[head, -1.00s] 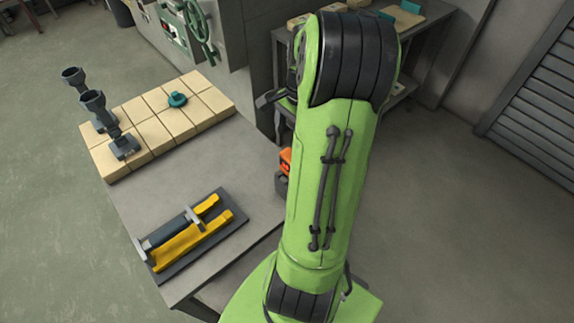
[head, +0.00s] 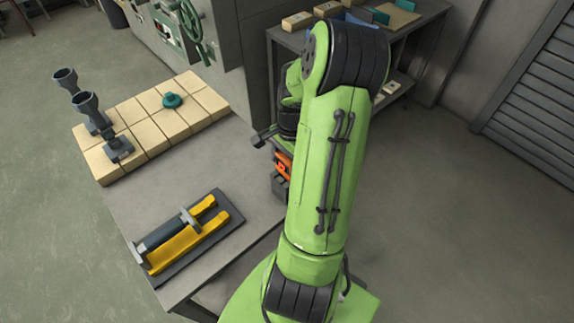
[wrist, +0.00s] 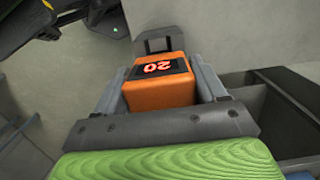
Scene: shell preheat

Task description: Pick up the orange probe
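The orange probe (wrist: 158,94) is a boxy block with a dark screen showing red digits like 20. In the wrist view it sits between the two grey fingers of my gripper (wrist: 160,84), with no clear gap at either side. I cannot tell whether the fingers press on it. In the head view the probe (head: 283,165) shows partly at the table's right edge, just left of my green arm. My gripper (head: 268,138) is dark there, close above the probe, and largely hidden by my arm.
A dark tray (head: 228,232) with yellow rails lies on the grey table (head: 140,205). Pale bricks (head: 187,95) carry a teal knob (head: 172,100) and grey cup-topped stands (head: 82,103). A shelf with small boxes stands behind.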

